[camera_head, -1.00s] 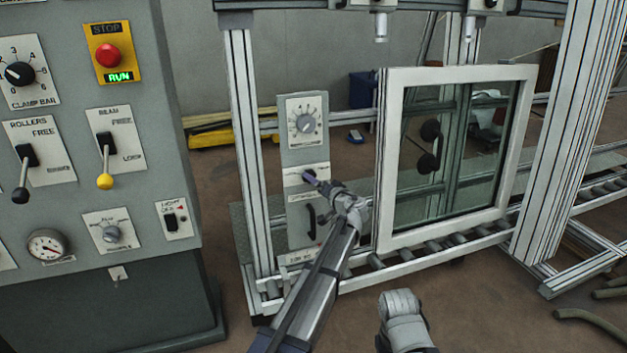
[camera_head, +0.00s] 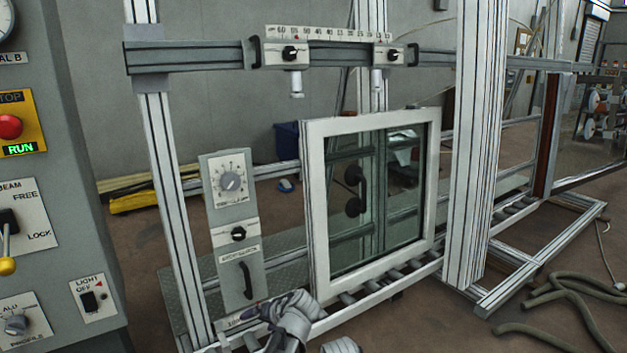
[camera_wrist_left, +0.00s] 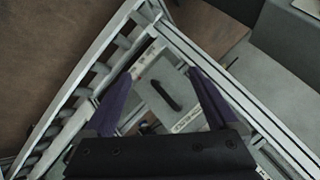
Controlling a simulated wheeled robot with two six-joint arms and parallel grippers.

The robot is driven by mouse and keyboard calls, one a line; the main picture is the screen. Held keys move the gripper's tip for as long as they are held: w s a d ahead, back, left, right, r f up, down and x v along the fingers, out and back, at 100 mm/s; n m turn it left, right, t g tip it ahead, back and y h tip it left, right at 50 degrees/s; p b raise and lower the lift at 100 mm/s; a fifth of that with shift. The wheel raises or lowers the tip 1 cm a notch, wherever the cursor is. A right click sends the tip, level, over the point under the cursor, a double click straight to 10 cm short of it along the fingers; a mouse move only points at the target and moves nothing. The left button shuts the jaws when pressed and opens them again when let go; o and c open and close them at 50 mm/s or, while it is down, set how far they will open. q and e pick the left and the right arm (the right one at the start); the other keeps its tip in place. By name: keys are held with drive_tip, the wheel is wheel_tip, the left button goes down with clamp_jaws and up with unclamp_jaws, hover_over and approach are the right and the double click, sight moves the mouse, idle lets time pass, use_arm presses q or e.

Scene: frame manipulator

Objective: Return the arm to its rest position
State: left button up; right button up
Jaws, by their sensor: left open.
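My left gripper (camera_head: 268,310) is low in the head view, in front of the foot of the small grey control panel (camera_head: 238,278). In the left wrist view its two purple fingers (camera_wrist_left: 158,82) are spread apart with nothing between them. Beyond them the panel's black handle (camera_wrist_left: 167,96) shows, apart from the fingers. A rounded grey part of my own body is cut off at the bottom edge of the head view. My right gripper's fingers do not show.
A white-framed window (camera_head: 317,210) stands on the roller conveyor (camera_head: 385,283) beside the panel. A metal upright (camera_head: 172,220) and a thick post (camera_head: 475,150) flank them. The large console (camera_head: 65,230) is at the left. Hoses (camera_head: 560,300) lie on the floor at right.

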use_arm(q)
drive_tip(key=s+d+f+m+g+h, duration=0.1)
drive_tip(key=s+d+f+g+h, duration=0.15)
drive_tip(key=s, duration=0.55)
drive_tip(key=s+d+f+m+g+h, duration=0.15)
drive_tip(key=s+d, duration=0.25)
drive_tip(key=s, duration=0.4)
drive_tip(key=s+d+f+m+g+h, duration=0.1)
drive_tip(key=s+d+f+g+h, duration=0.15)
drive_tip(key=s, duration=0.55)
wheel_tip(320, 180, up, 32)
drive_tip(key=w+d+p, duration=0.1)
drive_tip(key=p, duration=3.1)
drive_tip(key=shift+r, duration=0.25)
drive_tip(key=shift+t+y, duration=0.25)
drive_tip(key=shift+c, duration=0.2)
